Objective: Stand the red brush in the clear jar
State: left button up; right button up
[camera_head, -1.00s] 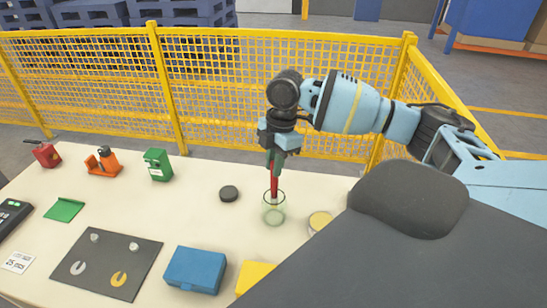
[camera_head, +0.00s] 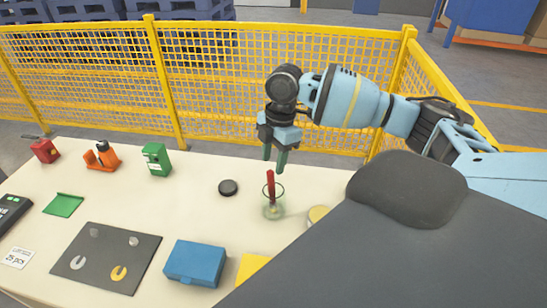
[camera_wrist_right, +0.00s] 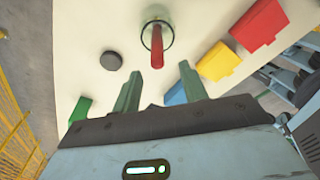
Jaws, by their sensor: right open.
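The clear jar (camera_head: 274,208) stands on the pale table, and its rim shows as a dark ring. The red brush (camera_head: 271,186) stands in the jar, roughly upright, with its red handle rising above the rim. In the right wrist view the brush (camera_wrist_right: 157,48) lies across the jar's ring (camera_wrist_right: 146,28), handle end towards me. My right gripper (camera_head: 275,160) is open and empty just above the handle, apart from it. Its two green fingers (camera_wrist_right: 160,85) are spread in the wrist view. My left gripper is not in view.
A black puck (camera_head: 228,187) lies left of the jar. A blue box (camera_head: 195,263), a yellow box (camera_head: 252,268) and a round tin (camera_head: 318,215) are nearer. A dark mat (camera_head: 106,262) lies front left. A yellow mesh fence (camera_head: 240,80) runs behind the table.

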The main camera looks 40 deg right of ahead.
notch_tip(320, 180, up, 8)
jog(key=d, duration=0.1)
jog(key=shift+f, duration=0.25)
dwell(1.2)
